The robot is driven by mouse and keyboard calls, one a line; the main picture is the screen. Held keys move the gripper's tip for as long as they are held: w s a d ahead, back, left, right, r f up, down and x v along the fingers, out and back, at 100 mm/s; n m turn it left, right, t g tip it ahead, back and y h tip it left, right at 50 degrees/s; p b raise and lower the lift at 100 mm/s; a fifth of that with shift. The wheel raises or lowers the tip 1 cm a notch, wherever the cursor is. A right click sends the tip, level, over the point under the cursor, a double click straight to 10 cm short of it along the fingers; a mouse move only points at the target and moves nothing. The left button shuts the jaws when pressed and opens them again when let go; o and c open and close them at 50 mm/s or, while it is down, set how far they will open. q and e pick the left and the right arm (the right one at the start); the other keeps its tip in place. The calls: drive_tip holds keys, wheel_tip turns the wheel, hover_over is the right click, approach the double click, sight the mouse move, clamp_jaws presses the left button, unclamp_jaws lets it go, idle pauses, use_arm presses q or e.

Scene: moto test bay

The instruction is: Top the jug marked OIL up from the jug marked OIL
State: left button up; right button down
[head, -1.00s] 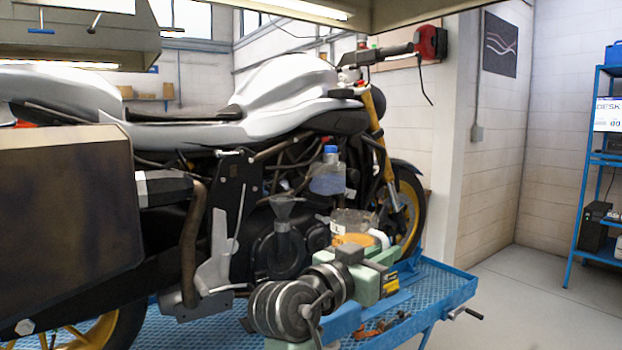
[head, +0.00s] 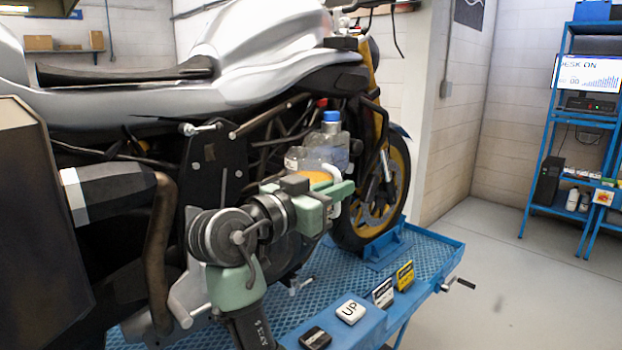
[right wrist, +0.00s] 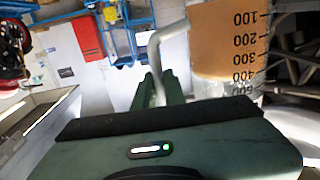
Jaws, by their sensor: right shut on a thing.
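My right gripper (head: 338,195) is shut on a clear jug (head: 296,158) with amber liquid in its lower part, holding it by its pale handle beside the motorcycle's engine. In the right wrist view the jug (right wrist: 228,40) shows amber liquid and a black scale from 100 to 500. No OIL mark can be read on it. A clear bottle with a blue cap (head: 331,117) shows just behind the jug and is partly hidden by it; its marking cannot be read. No second jug with a handle can be made out. My left gripper is not in view.
The silver motorcycle (head: 270,40) stands on the blue lift (head: 440,255). Its yellow front wheel (head: 372,205) is right of my gripper. A blue shelf (head: 545,160) stands at right; floor between is clear.

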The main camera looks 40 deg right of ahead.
sight(321, 178)
drive_tip(key=shift+s+r, duration=0.1)
wheel_tip(321, 178, down, 3)
drive_tip(key=shift+s+r, duration=0.1)
drive_tip(key=shift+r, duration=0.05)
drive_tip(key=shift+r+n+p, duration=0.25)
drive_tip(key=shift+n+p, duration=0.25)
drive_tip(key=shift+p, duration=0.1)
drive_tip(key=w+r+n+p, duration=0.1)
drive_tip(key=p, duration=0.2)
drive_tip(key=w+r+n+p, duration=0.1)
drive_tip(key=w+p, duration=0.1)
drive_tip(key=p, duration=0.2)
drive_tip(key=w+r+n+p, duration=0.1)
drive_tip(key=n+p, duration=0.1)
drive_tip(key=p, duration=0.1)
drive_tip(key=shift+w+d+y, duration=0.2)
drive_tip(key=shift+w+y, duration=0.1)
drive_tip(key=shift+y, duration=0.1)
drive_tip(key=shift+f, duration=0.2)
